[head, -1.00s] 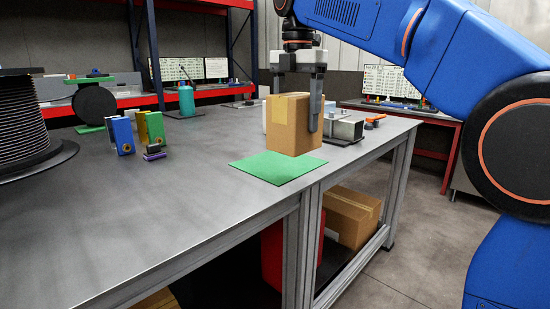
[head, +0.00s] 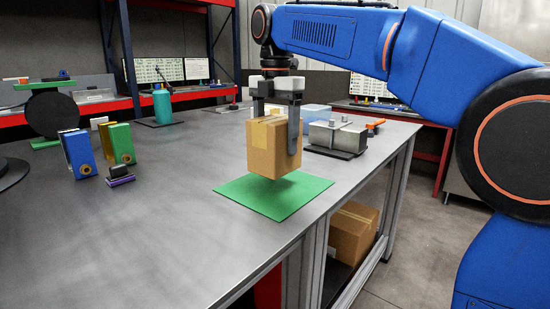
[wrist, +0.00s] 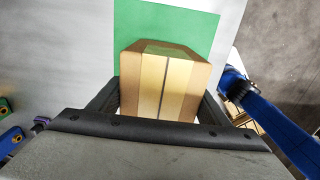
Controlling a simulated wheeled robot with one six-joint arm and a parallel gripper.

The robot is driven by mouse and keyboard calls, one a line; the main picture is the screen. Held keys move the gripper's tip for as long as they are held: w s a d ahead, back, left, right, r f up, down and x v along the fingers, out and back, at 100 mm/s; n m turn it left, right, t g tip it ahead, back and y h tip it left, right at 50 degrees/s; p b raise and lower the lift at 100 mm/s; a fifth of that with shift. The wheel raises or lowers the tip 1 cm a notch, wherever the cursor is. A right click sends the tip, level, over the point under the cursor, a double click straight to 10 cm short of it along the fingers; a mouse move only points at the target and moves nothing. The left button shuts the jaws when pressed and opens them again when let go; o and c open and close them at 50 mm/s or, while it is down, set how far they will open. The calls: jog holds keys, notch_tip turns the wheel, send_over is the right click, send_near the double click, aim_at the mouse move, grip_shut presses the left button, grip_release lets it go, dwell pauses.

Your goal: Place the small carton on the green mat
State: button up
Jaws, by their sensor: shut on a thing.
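The small carton (head: 272,150) is a brown cardboard box with a tape strip. My gripper (head: 277,125) is shut on it, one finger on each side. The carton is upright above the green mat (head: 297,200), and a shadow lies on the mat beneath it; a small gap seems to separate them. The mat lies flat near the table's right edge. In the wrist view the carton (wrist: 160,82) sits between my gripper's fingers, and the mat (wrist: 205,35) shows behind it, partly hidden.
Blue and green blocks (head: 119,143) and a small purple-black item (head: 120,175) stand left on the grey table (head: 150,240). A metal device (head: 337,136) is behind the mat at right. A teal bottle (head: 162,104) stands farther back. The table's front left is clear.

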aim_at(276, 119)
jog(key=shift+f, duration=2.25)
jog(key=o, duration=1.2)
jog(key=shift+f, duration=0.15)
notch_tip(276, 119, up, 12)
jog(key=shift+r, duration=0.15)
jog(key=shift+s, duration=0.15)
